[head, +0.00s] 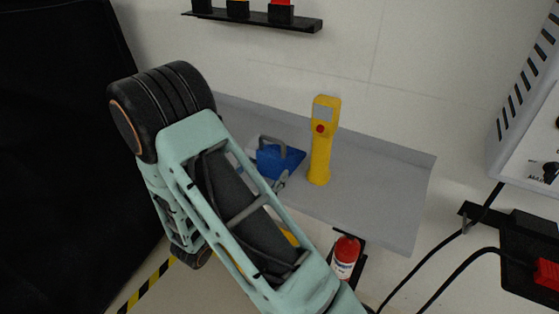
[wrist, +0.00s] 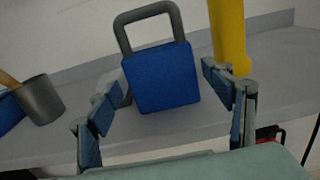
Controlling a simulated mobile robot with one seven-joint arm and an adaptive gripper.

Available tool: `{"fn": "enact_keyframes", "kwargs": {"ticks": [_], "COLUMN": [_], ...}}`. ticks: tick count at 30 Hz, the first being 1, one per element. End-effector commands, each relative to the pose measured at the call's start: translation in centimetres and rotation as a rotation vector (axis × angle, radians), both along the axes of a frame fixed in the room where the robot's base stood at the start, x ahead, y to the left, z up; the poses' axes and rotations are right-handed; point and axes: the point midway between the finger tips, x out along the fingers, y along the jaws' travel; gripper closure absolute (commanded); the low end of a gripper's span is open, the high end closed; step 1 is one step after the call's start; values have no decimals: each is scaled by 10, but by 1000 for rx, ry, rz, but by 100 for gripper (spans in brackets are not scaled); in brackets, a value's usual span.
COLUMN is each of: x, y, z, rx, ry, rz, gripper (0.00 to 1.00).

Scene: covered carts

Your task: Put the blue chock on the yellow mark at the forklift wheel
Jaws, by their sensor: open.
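The blue chock (wrist: 162,78) is a blue block with a grey loop handle. It rests on the grey shelf (wrist: 285,42), and it also shows in the head view (head: 269,161), partly hidden by my arm. My gripper (wrist: 160,90) is open, with one finger on the left and one on the right of the chock's near side. I cannot tell whether either finger touches it. In the head view my arm covers most of the gripper. The forklift wheel and its yellow mark cannot be made out in either view.
A yellow handheld device (head: 321,142) stands upright just right of the chock. A grey-headed mallet (wrist: 40,98) and another blue item (wrist: 9,114) lie to its left. A red extinguisher (head: 345,257) is below the shelf. The shelf's right part is clear.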

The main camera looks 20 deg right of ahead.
Motion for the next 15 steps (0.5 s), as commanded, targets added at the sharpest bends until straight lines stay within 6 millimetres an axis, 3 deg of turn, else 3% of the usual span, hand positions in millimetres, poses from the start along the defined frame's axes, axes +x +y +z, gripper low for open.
{"fn": "enact_keyframes", "kwargs": {"ticks": [15], "x": [37], "y": [-51], "z": [4], "rx": [2], "ry": [1], "rz": [-3], "gripper": [26]}}
